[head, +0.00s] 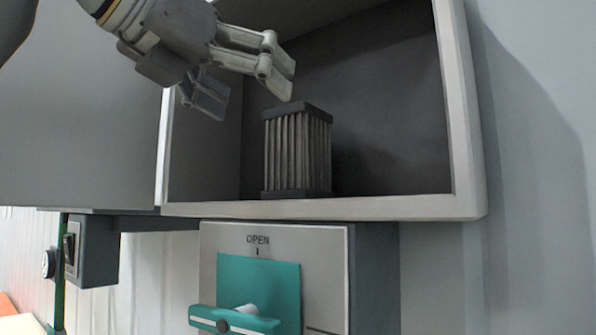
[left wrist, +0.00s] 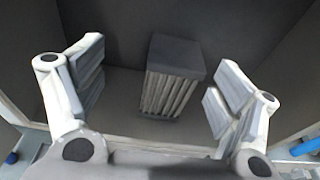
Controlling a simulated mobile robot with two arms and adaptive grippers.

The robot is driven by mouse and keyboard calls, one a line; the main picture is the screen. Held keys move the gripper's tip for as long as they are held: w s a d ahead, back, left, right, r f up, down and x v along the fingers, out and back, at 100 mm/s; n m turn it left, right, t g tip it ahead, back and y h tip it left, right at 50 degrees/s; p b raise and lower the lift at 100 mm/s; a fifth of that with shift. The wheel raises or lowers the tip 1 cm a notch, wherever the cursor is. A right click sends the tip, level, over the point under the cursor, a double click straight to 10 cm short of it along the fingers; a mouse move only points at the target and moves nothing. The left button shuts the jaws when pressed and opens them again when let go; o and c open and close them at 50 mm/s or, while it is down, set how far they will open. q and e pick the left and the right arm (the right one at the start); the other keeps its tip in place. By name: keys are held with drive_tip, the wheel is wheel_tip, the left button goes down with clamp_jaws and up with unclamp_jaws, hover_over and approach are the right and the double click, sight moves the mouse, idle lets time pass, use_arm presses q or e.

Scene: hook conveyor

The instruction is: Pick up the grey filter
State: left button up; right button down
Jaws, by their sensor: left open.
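The grey filter (head: 297,150) is a pleated block with dark end caps. It stands upright on the floor of an open wall cabinet (head: 330,208). In the left wrist view the filter (left wrist: 172,78) shows between my fingers, farther ahead, and is not touched. My left gripper (head: 250,93) is open and empty, above and to the left of the filter, partly inside the cabinet opening. It also shows in the left wrist view (left wrist: 150,92) with its fingers spread wide. My right gripper is not in view.
The cabinet's grey door (head: 85,110) stands open on the left. Below is a panel marked OPEN (head: 325,260) with a teal handle (head: 235,320). The cabinet has free room right of the filter.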

sight(285, 108)
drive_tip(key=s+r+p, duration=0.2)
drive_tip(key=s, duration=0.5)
use_arm(q)
drive_tip(key=w+d, duration=0.1)
drive_tip(key=w+d+p, duration=0.1)
drive_tip(key=d, duration=0.1)
drive_tip(key=w+d+f, duration=0.1)
drive_tip(key=shift+d, duration=0.3)
drive_tip(key=shift+p+x, duration=0.75)
drive_tip(key=shift+x, duration=0.35)
drive_tip(key=shift+w+d+f, duration=0.1)
drive_tip(key=shift+d+f, duration=0.05)
drive_tip(key=shift+f, duration=0.05)
drive_tip(key=shift+d, duration=0.1)
drive_tip(key=shift+c, duration=0.4)
drive_tip(key=c, duration=1.2)
drive_tip(key=shift+c, duration=1.1)
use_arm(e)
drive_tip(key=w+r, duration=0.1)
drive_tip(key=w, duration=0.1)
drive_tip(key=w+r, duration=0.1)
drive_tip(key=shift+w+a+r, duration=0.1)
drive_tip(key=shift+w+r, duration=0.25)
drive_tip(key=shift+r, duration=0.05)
